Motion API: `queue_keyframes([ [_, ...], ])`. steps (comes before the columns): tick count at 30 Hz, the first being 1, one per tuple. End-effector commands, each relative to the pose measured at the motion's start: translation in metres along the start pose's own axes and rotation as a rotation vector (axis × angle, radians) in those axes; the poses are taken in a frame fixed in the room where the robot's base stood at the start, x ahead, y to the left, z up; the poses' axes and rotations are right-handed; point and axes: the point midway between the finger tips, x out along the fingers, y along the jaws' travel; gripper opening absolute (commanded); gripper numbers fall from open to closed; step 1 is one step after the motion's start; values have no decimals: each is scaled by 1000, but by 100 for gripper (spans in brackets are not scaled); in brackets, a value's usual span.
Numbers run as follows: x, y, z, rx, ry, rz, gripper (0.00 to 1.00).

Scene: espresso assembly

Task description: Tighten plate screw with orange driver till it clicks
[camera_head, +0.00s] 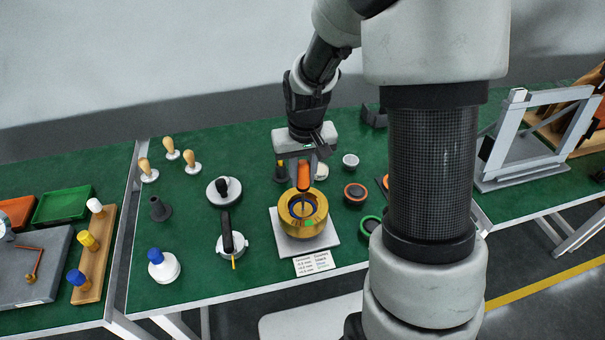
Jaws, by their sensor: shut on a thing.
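My gripper (303,163) points straight down over the middle of the green table and is shut on the orange driver (303,178). The driver stands upright, its lower end reaching into the centre of a round brass-coloured housing (317,225). The housing sits on a white square plate (292,240). The screw is hidden inside the housing, and I cannot tell whether the driver's tip touches it.
A printed card (315,264) lies in front of the white plate. A black-handled portafilter (233,242) and a tamper-like tool (224,190) lie to the left. Small ring-shaped parts (355,192) lie to the right. A grey frame (530,175) stands further right.

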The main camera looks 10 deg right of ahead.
Motion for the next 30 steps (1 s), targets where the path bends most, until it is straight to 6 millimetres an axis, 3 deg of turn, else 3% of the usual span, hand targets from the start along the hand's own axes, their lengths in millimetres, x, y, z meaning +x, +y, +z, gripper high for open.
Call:
queue_keyframes([
  [30, 8, 0, 4, 1, -10, 0, 0],
])
